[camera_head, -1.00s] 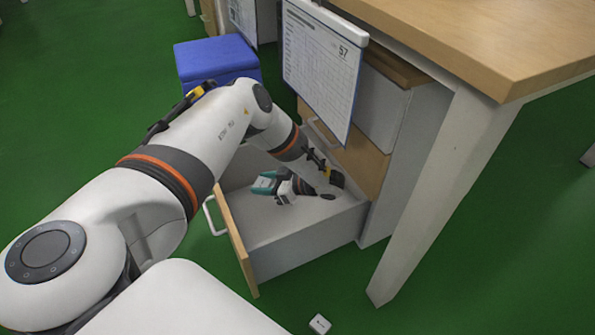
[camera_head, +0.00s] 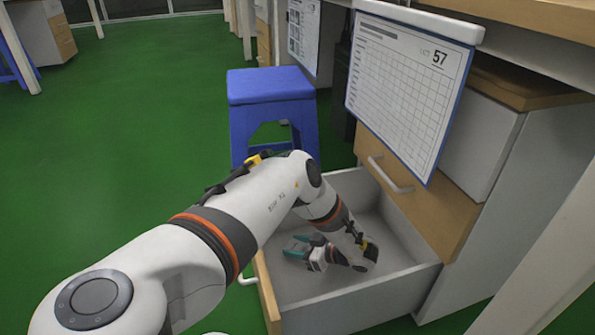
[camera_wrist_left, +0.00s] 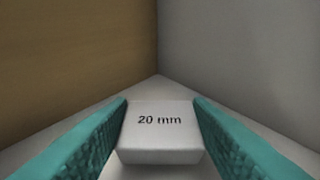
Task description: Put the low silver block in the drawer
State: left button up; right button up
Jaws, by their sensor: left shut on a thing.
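The low silver block (camera_wrist_left: 160,132) shows in the wrist view as a pale grey block marked "20 mm", between my teal finger pads. My left gripper (camera_head: 297,247) is shut on it, inside the open drawer (camera_head: 350,308), near the wooden front. The wrist view shows a corner of a wooden panel (camera_wrist_left: 75,50) and a grey wall (camera_wrist_left: 240,60) beyond the block. I cannot tell whether the block touches the drawer floor. In the head view the block cannot be made out. My right gripper is not in view.
The desk cabinet (camera_head: 520,190) stands right of the drawer, with a closed drawer with a handle (camera_head: 390,174) above. A clipboard sheet marked 57 (camera_head: 408,85) hangs over it. A blue stool (camera_head: 270,88) stands behind. Green floor (camera_head: 120,160) is clear at left.

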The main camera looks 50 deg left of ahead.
pick_arm(q)
jog(key=shift+f, duration=0.6)
jog(key=o, duration=1)
jog(key=shift+r, duration=0.15)
jog(key=shift+r, duration=0.35)
jog(key=p+v, duration=0.2)
jog(key=v, duration=0.1)
jog(key=p+v, duration=0.1)
jog(key=v, duration=0.2)
jog(key=shift+d+r+p, duration=0.15)
jog(key=shift+r+p, duration=0.2)
jog(key=shift+p, duration=0.05)
jog(key=shift+w+d+r, duration=0.1)
jog(key=shift+w+d, duration=0.1)
jog(key=shift+d, duration=0.3)
